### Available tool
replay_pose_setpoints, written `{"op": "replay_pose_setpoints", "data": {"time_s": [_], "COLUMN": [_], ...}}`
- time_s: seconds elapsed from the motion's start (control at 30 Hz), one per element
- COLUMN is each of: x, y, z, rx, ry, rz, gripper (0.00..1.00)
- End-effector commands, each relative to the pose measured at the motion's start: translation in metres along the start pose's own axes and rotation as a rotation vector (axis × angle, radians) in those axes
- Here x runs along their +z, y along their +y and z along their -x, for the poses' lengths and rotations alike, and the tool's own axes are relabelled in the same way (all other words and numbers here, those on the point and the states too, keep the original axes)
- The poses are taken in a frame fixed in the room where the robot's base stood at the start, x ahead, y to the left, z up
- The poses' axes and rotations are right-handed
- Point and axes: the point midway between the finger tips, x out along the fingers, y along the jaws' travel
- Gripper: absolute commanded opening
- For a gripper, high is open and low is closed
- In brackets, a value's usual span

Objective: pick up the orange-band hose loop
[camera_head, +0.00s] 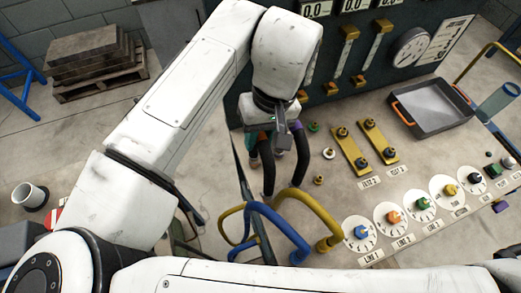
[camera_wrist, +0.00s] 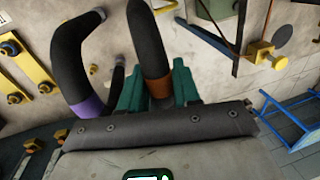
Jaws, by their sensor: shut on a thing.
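The orange-band hose loop is a thick black hose with a dull orange band (camera_wrist: 158,84) in the wrist view. My gripper (camera_wrist: 156,92) has its teal fingers on either side of that band, shut on the hose. In the head view my gripper (camera_head: 266,136) is over the panel's left edge, and the black hose (camera_head: 268,172) hangs below it.
Blue (camera_head: 278,225) and yellow (camera_head: 318,212) hose loops stand near my gripper. The bench top carries yellow valve plates (camera_head: 350,151), a row of coloured knobs (camera_head: 394,217) and a grey tray (camera_head: 398,107) with orange handles. Gauges and levers line the back panel.

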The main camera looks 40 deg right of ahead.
Motion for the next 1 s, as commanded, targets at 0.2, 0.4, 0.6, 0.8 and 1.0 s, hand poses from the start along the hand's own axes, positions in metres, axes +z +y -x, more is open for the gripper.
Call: {"op": "replay_pose_setpoints", "data": {"time_s": [0.2,0.4,0.6,0.8,1.0], "x": [-0.001,-0.001,-0.001,0.000,0.000], "y": [-0.002,-0.009,-0.016,-0.019,-0.019], "z": [0.011,0.048,0.082,0.097,0.099], "rx": [-0.001,-0.001,-0.001,-0.001,0.000], "ry": [0.003,0.005,0.004,0.001,0.001], "rz": [-0.001,-0.002,-0.001,-0.001,-0.001], "gripper": [0.00,0.00,0.00,0.00,0.00]}}
